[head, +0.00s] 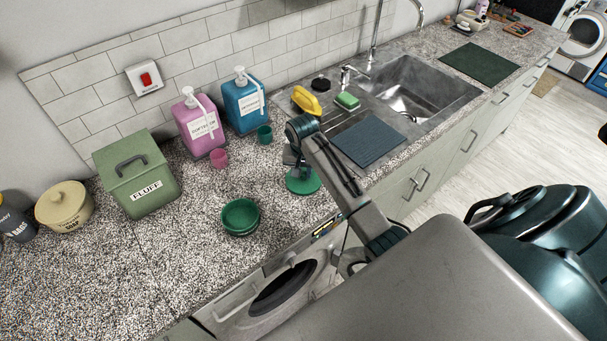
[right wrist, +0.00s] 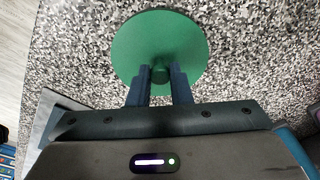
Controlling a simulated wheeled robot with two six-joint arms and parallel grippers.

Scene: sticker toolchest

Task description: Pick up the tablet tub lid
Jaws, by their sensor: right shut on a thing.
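The tablet tub lid is a round green disc (head: 306,184) near the front edge of the counter in the head view. In the right wrist view the lid (right wrist: 135,52) lies flat below my fingers, with its small knob between the fingertips. My right gripper (head: 296,169) is above the lid; in the right wrist view my gripper (right wrist: 160,80) is shut on the knob. I cannot tell whether the lid touches the counter or is slightly above it. A round green tub (head: 240,217) stands left of the lid. My left gripper is not in view.
A blue-grey mat (head: 369,145) and the sink (head: 412,90) lie to the right. A green FLUFF bin (head: 137,176) is at left. The front-left speckled counter (head: 100,275) is clear.

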